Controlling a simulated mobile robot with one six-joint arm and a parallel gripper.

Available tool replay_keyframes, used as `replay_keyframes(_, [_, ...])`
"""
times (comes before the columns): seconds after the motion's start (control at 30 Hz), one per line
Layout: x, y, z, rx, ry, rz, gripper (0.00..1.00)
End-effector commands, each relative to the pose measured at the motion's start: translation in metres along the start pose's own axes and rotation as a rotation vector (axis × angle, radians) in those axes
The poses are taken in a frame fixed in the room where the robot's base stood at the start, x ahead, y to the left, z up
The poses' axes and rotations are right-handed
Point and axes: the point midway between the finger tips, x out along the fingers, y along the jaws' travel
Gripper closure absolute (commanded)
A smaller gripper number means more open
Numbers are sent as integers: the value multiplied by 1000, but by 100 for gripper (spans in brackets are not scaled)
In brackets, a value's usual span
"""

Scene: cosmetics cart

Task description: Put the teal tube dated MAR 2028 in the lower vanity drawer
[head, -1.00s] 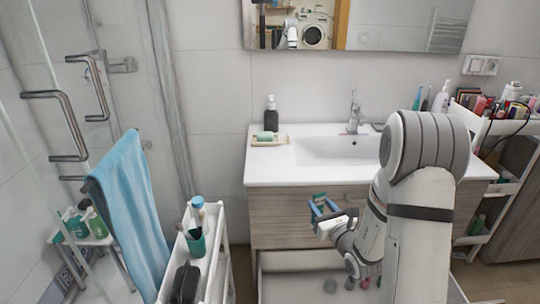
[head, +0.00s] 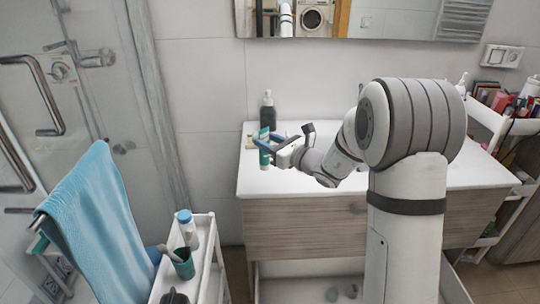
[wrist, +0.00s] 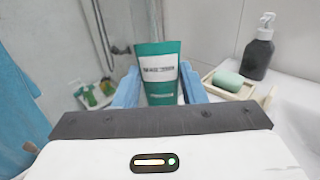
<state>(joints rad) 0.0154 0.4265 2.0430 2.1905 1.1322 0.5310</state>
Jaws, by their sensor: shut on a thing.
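My gripper (head: 272,145) has blue fingers and is shut on a teal tube (head: 264,152), over the left end of the white vanity top. In the wrist view the tube (wrist: 158,60) is upright between the fingers, with a white label whose print is too blurred to read. The lower vanity drawer (head: 285,292) is pulled open below the wood-front upper drawer (head: 300,228). A few small round things lie inside it, and my arm hides its right part.
A dark pump bottle (head: 267,112) and a dish (wrist: 240,91) with green soap (wrist: 227,79) stand close to my gripper. A white cart (head: 205,245) with a cup and bottle stands at the lower left, beside a blue towel (head: 95,215).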

Motion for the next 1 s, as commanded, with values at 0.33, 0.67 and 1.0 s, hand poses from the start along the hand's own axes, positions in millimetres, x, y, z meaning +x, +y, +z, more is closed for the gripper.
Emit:
replay_keyframes(0.33, [-6, -9, -37, 2, 1, -17, 86])
replay_keyframes(0.67, [-7, -11, -51, -2, -2, -22, 86])
replay_keyframes(1.0, [-8, -11, -54, -2, -1, -22, 50])
